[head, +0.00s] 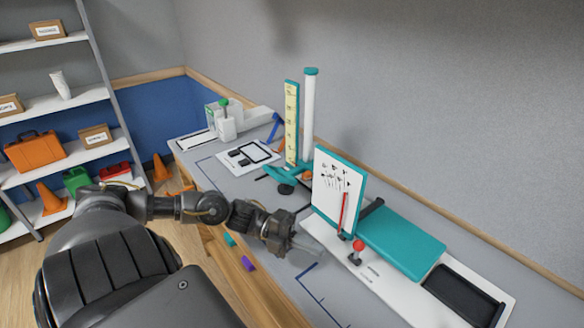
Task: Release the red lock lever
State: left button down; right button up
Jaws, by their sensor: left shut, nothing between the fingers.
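A small lever with a round red knob (358,246) stands upright on the white base (372,277) of a device on the workbench. A thin red bar (343,212) rises just behind it, in front of a teal-framed white panel (336,182) with black markings. My left gripper (304,247) is shut and empty, left of the red knob and apart from it, over the bench near the base's left end. My right gripper is not in view.
A teal plate (402,242) and a black tray (465,293) lie to the right on the device. A tall white post (309,115) and yellow scale (291,122) stand behind the gripper. Small teal (230,240) and purple (248,263) blocks lie near the front edge. Shelves (55,95) stand far left.

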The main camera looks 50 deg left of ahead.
pick_arm(q)
jog(key=v, duration=0.4)
jog(key=shift+a, duration=0.4)
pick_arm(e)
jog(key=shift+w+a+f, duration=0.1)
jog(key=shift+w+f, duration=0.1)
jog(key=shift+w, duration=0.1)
pick_arm(q)
jog(key=shift+w, duration=0.1)
